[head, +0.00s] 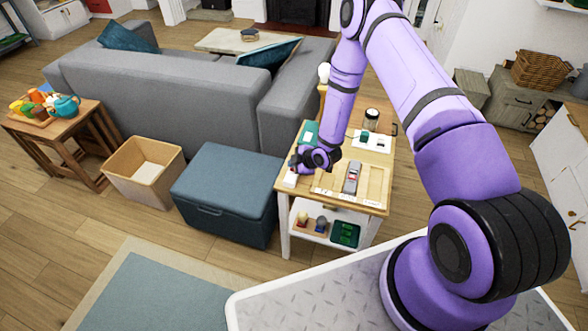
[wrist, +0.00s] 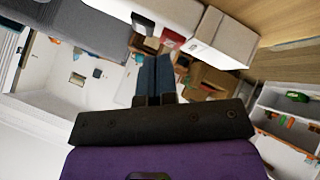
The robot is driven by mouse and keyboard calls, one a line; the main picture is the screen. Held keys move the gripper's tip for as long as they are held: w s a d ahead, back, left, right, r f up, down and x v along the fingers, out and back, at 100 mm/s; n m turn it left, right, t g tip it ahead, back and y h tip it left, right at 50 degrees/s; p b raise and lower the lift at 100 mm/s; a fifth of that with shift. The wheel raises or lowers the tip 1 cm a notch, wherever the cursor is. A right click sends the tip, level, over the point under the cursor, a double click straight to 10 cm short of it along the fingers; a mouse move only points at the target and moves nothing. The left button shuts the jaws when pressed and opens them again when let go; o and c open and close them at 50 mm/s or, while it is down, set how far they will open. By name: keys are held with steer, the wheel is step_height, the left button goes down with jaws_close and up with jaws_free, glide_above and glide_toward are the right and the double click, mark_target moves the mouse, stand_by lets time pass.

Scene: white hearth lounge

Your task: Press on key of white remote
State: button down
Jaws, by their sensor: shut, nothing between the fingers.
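My gripper (head: 294,164) is at the left edge of the small wooden side table (head: 378,186) in the head view. In the wrist view its two dark fingers (wrist: 155,72) lie together with nothing between them. A small white block-like thing (head: 290,181) shows just below the gripper at the table's left edge; it may be the white remote, but I cannot make out any keys. I cannot tell whether the fingers touch it. A grey and red device (head: 352,177) lies further right on the table top.
A teal box (head: 309,133), a glass jar (head: 371,119) and a white tray stand at the table's far side. A blue storage ottoman (head: 228,190) and an open wooden bin (head: 143,170) stand left of the table. A grey sofa (head: 170,85) is behind.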

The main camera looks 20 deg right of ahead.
steer(key=shift+f, duration=0.35)
stand_by(0.5)
steer(key=shift+r, duration=0.8)
steer(key=shift+r, duration=2.5)
